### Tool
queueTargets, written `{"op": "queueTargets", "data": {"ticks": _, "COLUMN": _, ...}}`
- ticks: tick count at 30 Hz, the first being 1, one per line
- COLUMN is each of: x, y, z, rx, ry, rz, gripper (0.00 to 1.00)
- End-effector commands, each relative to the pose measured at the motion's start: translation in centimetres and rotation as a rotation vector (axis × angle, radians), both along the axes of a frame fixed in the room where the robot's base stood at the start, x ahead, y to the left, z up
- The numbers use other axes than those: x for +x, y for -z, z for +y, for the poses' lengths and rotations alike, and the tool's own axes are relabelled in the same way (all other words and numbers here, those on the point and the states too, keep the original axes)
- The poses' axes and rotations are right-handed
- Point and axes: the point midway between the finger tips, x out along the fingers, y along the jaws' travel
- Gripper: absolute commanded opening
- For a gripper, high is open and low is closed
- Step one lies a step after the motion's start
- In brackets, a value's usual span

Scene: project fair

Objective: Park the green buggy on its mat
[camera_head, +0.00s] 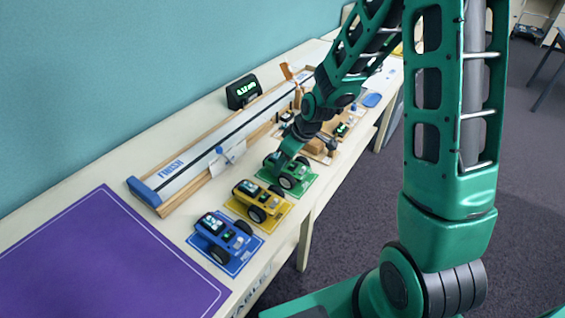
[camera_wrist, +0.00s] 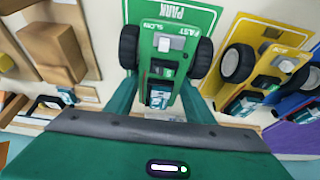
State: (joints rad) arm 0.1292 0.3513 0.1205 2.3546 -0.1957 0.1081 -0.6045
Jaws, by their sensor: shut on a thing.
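The green buggy (camera_head: 285,170) is on or just over the green mat (camera_head: 306,187) on the long table. My gripper (camera_head: 289,157) reaches down to the buggy from behind and is shut on it. In the wrist view the buggy (camera_wrist: 163,62) lies between my two green fingers (camera_wrist: 160,95), with its black wheels out to both sides. The green mat (camera_wrist: 180,12), printed PARK, shows beyond and beside it there. I cannot tell whether the wheels touch the mat.
A yellow buggy (camera_head: 258,200) and a blue buggy (camera_head: 222,236) stand close by on their own mats. A track marked FINISH (camera_head: 190,163) runs behind. Wooden blocks (camera_wrist: 60,48) lie on the other side. A purple mat (camera_head: 110,260) is bare.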

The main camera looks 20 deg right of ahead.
Motion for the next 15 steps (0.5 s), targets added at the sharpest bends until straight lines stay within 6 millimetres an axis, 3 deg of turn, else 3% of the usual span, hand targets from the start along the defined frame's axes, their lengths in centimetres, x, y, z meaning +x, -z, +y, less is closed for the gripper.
{"op": "queueTargets", "data": {"ticks": 13, "x": 0.03, "y": 0.11, "z": 0.00, "rx": 0.001, "ry": 0.000, "rz": -0.001, "gripper": 0.29}}
{"op": "queueTargets", "data": {"ticks": 14, "x": 0.03, "y": 0.11, "z": 0.00, "rx": 0.001, "ry": 0.000, "rz": -0.001, "gripper": 0.55}}
{"op": "queueTargets", "data": {"ticks": 15, "x": 0.03, "y": 0.11, "z": 0.00, "rx": 0.001, "ry": 0.000, "rz": -0.001, "gripper": 0.65}}
